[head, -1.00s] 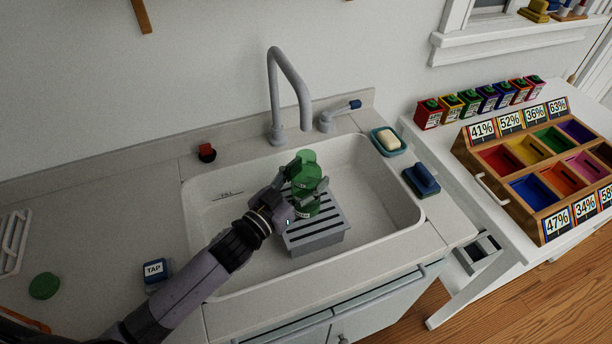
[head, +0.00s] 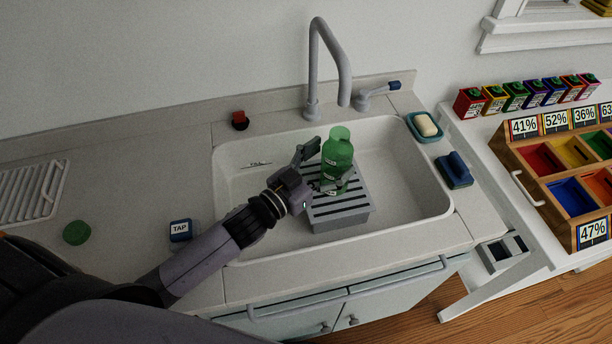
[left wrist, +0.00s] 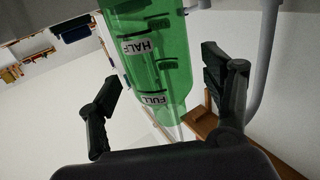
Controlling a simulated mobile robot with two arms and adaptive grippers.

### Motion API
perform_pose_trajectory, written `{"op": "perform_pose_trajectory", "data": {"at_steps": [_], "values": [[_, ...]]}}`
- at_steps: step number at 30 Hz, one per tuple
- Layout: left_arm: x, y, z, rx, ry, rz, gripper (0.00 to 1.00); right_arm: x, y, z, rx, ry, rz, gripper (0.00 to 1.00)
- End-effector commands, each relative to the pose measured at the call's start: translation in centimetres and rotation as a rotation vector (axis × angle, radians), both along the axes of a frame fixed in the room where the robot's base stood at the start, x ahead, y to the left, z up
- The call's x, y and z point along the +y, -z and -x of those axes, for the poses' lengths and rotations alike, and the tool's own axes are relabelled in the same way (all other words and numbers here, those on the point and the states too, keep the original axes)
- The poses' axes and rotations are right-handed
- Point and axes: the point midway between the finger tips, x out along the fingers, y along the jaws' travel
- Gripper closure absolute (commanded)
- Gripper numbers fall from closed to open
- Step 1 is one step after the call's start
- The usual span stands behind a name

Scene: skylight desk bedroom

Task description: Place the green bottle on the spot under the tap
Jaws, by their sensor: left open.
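The green bottle (head: 338,160) stands upright on a grey slatted stand (head: 342,218) in the white sink, below the spout of the grey tap (head: 345,92). My left gripper (head: 319,170) is open at the bottle's left side, with one finger behind it and the other near its lower front. In the left wrist view the bottle (left wrist: 158,65) shows between the spread fingers (left wrist: 168,105), with HALF and FULL labels. Its base is partly hidden by a finger in the head view. My right gripper is not in view.
A soap dish (head: 425,127) and blue sponge (head: 454,170) lie right of the sink (head: 420,200). A TAP block (head: 180,231) and green disc (head: 76,232) are on the left counter. A wooden compartment tray (head: 560,228) stands on the right table.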

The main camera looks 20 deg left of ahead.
Motion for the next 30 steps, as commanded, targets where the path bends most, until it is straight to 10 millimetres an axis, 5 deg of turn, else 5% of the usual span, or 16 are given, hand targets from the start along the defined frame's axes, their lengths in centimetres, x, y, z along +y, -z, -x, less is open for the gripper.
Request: {"op": "perform_pose_trajectory", "data": {"at_steps": [13, 30], "values": [[3.5, 0.2, 7.1, 0.002, -0.001, 0.000, 0.27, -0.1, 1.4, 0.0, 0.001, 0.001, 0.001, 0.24], [4.1, -0.1, 8.3, -0.001, 0.000, 0.000, 0.27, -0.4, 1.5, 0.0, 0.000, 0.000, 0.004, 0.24]]}}
